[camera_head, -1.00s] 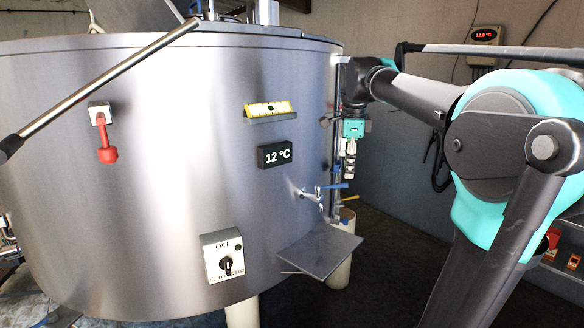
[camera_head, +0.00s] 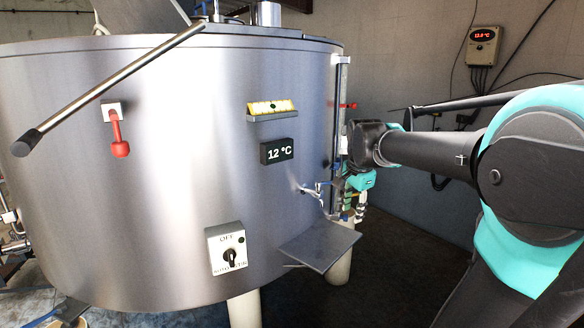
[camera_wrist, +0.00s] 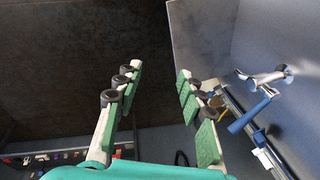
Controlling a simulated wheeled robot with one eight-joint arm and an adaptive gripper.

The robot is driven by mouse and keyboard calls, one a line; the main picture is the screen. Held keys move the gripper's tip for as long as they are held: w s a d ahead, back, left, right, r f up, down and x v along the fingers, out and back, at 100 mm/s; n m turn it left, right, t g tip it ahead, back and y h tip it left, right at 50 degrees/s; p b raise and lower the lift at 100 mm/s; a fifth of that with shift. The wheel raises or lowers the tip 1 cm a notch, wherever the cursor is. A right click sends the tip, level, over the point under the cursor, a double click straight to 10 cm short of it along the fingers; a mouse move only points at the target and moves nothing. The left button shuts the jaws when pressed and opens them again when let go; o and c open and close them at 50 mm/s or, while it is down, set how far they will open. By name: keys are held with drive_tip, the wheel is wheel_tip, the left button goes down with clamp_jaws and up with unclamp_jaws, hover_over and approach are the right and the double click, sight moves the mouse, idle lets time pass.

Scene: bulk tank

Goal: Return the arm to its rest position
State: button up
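My arm reaches in from the right in the head view. My gripper (camera_head: 356,208) hangs at the right edge of the steel tank, pointing down, beside the small tap. In the wrist view my gripper (camera_wrist: 158,92) shows its two green-padded fingers spread apart with nothing between them. The tap (camera_wrist: 258,98) with its blue lever lies to the right of the fingers, apart from them in that view. In the head view the tap (camera_head: 313,191) is just left of my gripper.
The steel tank (camera_head: 200,190) fills the left and middle. A flat metal shelf (camera_head: 320,246) juts from its lower right, also in the wrist view (camera_wrist: 200,40). A red-handled switch (camera_head: 118,135), a display (camera_head: 277,150) and a knob box (camera_head: 227,250) are on the tank. Dark floor lies right.

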drive_tip(key=s+f+n, duration=0.6)
drive_tip(key=s+f, duration=0.2)
drive_tip(key=f, duration=0.2)
drive_tip(key=s+d+f+n+t, duration=0.1)
drive_tip(key=s+f+n, duration=0.6)
drive_tip(key=f, duration=0.4)
drive_tip(key=shift+s+f, duration=0.3)
drive_tip(key=shift+s, duration=0.6)
drive_tip(key=shift+d, duration=0.15)
